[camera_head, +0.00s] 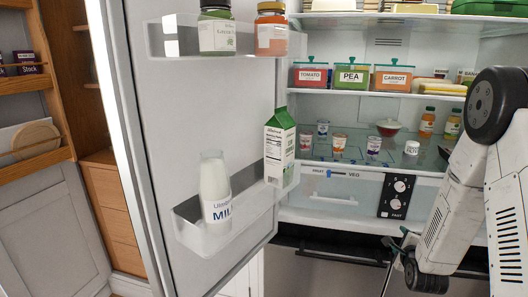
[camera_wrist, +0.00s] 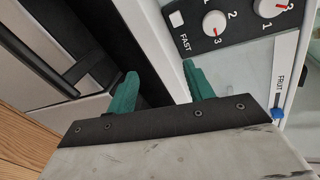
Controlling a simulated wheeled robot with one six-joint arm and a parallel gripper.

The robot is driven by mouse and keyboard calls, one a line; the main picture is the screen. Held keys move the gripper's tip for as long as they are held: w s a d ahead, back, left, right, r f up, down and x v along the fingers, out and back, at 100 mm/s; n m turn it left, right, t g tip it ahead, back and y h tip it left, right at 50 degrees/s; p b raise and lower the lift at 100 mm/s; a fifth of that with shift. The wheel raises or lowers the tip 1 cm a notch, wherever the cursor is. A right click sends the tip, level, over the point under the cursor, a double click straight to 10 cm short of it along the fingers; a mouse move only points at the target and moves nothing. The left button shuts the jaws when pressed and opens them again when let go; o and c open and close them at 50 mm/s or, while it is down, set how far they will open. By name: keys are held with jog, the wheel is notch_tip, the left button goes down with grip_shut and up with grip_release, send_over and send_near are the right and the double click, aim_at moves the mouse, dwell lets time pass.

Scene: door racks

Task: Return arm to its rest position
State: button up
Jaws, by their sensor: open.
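My gripper (camera_wrist: 160,78) has its two green fingers spread apart, with nothing between them in the wrist view. In the head view my gripper (camera_head: 396,243) is at the lower right, in front of the fridge's lower edge and below the dial panel (camera_head: 396,195). My white arm comes down from the right edge and hides part of the fridge's right side. In the wrist view the dial panel (camera_wrist: 240,25) is close by at the upper right.
The open fridge door (camera_head: 190,110) holds a milk bottle (camera_head: 214,185), a green-topped carton (camera_head: 280,148) and two jars on its racks. Shelves (camera_head: 345,150) inside hold labelled boxes and several cups. A wooden cabinet (camera_head: 60,140) stands at left.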

jog(key=s+a+n+g+y, duration=0.3)
jog(key=s+a+n+g, duration=0.3)
jog(key=s+n+g, duration=0.4)
jog(key=s+a+r+n+g, duration=0.1)
jog(key=s+a+r+n, duration=0.3)
jog(key=s+r, duration=0.4)
jog(key=s+a+r+n, duration=0.5)
jog(key=s+r, duration=0.3)
jog(key=s, duration=0.2)
jog(key=s+a+r+n+g+y, duration=0.1)
jog(key=s+a+r+n, duration=0.3)
jog(key=s+r, duration=0.4)
jog(key=shift+s+a+n+g, duration=0.3)
jog(key=shift+s+n, duration=0.1)
jog(key=shift+n, duration=0.2)
jog(key=shift+r, duration=0.1)
